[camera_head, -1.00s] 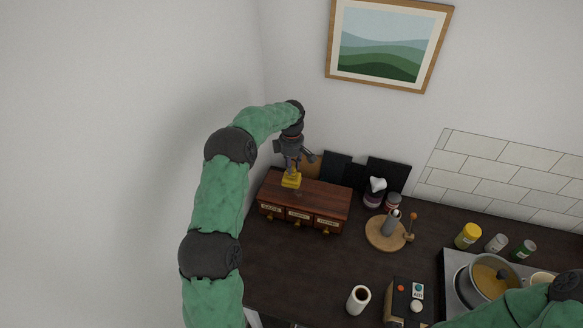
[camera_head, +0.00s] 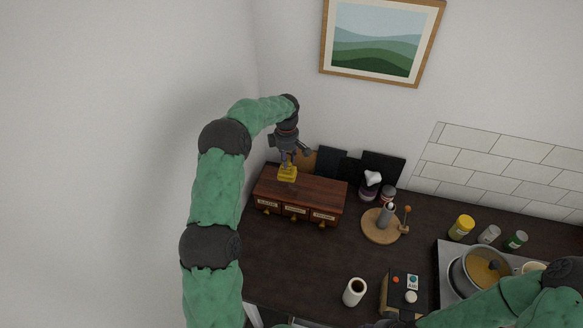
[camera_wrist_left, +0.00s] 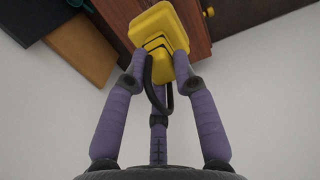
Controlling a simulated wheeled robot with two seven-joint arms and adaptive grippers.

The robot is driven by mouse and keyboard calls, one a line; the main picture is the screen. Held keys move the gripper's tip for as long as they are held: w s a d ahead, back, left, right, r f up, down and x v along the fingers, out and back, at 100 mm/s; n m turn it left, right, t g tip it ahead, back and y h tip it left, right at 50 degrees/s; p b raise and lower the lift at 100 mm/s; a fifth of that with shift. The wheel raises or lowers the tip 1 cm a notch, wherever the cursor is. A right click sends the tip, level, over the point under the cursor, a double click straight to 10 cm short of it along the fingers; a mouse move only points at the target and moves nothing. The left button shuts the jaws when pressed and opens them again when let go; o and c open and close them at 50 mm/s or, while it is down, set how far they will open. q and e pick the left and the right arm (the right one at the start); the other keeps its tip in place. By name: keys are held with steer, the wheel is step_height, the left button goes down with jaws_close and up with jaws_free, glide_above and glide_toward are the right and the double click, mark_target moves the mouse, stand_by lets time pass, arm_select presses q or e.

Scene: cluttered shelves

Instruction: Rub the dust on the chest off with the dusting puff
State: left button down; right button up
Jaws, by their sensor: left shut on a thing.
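The chest (camera_head: 318,192) is a small reddish-brown wooden box with three labelled drawers and brass knobs, on the dark counter at the wall. My left gripper (camera_head: 287,163) is above its back left part, pointing down, shut on the yellow dusting puff (camera_head: 287,174). In the left wrist view the fingers (camera_wrist_left: 158,70) pinch the puff's yellow grip (camera_wrist_left: 157,42), with the chest's red-brown wood (camera_wrist_left: 118,14) behind it. I cannot tell whether the puff touches the chest top, and I cannot make out dust.
Dark boards (camera_head: 381,167) lean on the wall behind. Right of the chest are jars (camera_head: 370,184) and a round wooden stand (camera_head: 380,227). A white cup (camera_head: 354,291), a button box (camera_head: 402,292) and a pot (camera_head: 480,270) are further off. Counter before the chest is clear.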

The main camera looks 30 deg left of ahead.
mark_target(293, 171)
arm_select(q)
steer(key=shift+f+b, duration=1.3)
steer(key=shift+f, duration=1.6)
steer(key=shift+f+b, duration=0.45)
steer(key=shift+f, duration=0.1)
steer(key=shift+d, duration=0.1)
steer(key=shift+w+d+r, duration=0.1)
steer(key=shift+w+d, duration=0.15)
steer(key=shift+d, duration=0.7)
steer(key=shift+w+d+f+b, duration=0.15)
steer(key=shift+d+b, duration=0.15)
steer(key=shift+d, duration=0.2)
steer(key=shift+w+d+f+b, duration=0.1)
steer(key=shift+d+b, duration=0.15)
steer(key=shift+d, duration=0.2)
steer(key=shift+s, duration=0.15)
